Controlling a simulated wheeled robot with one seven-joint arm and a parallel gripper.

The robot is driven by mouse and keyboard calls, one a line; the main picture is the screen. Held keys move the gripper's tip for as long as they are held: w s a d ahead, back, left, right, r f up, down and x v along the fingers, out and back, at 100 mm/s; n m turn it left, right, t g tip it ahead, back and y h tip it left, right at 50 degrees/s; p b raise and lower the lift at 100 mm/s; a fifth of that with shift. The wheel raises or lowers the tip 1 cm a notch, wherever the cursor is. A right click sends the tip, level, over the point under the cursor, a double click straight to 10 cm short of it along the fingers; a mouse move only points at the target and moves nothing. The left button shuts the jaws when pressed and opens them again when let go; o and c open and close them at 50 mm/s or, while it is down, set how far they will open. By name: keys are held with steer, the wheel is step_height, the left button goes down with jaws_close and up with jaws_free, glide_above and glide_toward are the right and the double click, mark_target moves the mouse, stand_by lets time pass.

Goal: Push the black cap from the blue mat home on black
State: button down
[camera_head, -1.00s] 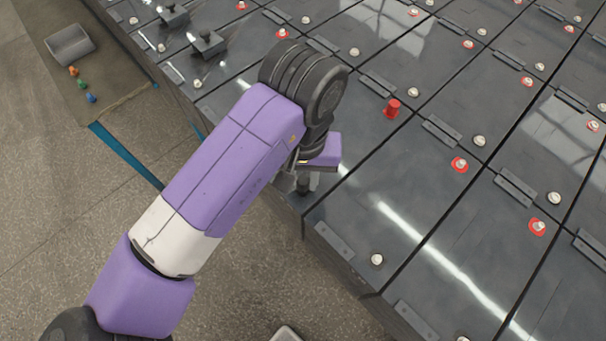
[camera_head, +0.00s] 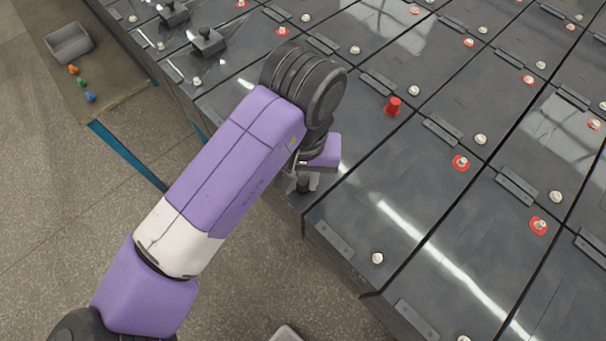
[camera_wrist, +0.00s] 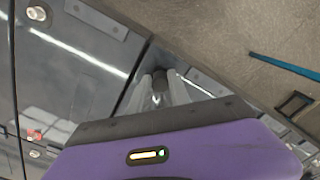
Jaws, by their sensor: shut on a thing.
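My gripper (camera_head: 303,182) is at the near edge of the dark battery rows, partly hidden behind my wrist. It is shut on a dark cap (camera_head: 303,188), which is upright and low over a battery top near its corner. In the wrist view, the two grey fingers of my gripper (camera_wrist: 160,92) close around the dark cap (camera_wrist: 160,76). Whether a post lies under the cap, and how far down the cap sits, is hidden. Bare silver posts such as this post (camera_head: 377,258) stand on other batteries; other posts have red rings (camera_head: 461,163). No blue mat is clearly seen.
A red cap (camera_head: 393,107) stands on a battery to the right. Black handled blocks (camera_head: 207,41) sit at the upper left. A grey bin (camera_head: 69,42) and small coloured pieces (camera_head: 74,70) lie left on a brownish surface. A blue strip (camera_head: 125,154) runs along the floor.

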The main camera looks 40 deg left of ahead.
steer(key=c, duration=0.7)
jaws_free()
steer(key=shift+o, duration=0.2)
steer(key=shift+r, duration=0.1)
steer(key=shift+r+p, duration=2.9)
steer(key=shift+r, duration=0.5)
